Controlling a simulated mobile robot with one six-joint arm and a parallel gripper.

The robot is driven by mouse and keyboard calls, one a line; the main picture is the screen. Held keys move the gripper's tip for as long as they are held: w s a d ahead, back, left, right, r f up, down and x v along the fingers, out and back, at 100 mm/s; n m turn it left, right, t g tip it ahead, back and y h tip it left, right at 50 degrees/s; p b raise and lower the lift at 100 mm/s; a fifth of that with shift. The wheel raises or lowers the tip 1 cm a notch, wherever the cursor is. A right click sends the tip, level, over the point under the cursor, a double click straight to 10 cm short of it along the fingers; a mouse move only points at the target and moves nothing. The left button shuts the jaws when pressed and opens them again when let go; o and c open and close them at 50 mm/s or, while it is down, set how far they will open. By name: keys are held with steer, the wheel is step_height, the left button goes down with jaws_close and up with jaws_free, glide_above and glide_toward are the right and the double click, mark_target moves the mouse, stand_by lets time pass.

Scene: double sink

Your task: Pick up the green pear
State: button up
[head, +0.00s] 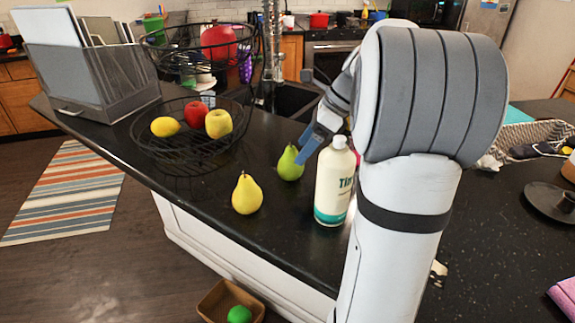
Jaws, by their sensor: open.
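The green pear (289,166) stands upright on the black countertop (225,222), behind and to the right of a yellow pear (247,194). My gripper (306,150) is just above and to the right of the green pear, with its blue fingers pointing down toward it. The jaws are open and hold nothing that I can see. A white bottle (334,185) with a teal base stands close on the right of the green pear. My arm hides part of the counter behind the bottle.
A black wire basket (180,160) with a lemon and apples stands at the left, beside a grey file holder (85,80). A sink (290,100) lies behind the pear. The counter's front edge is near the yellow pear. A brown bin (212,305) stands on the floor.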

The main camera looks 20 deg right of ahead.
mark_target(291, 162)
steer(key=x, duration=0.5)
steer(key=shift+c, duration=0.6)
steer(key=c, duration=1)
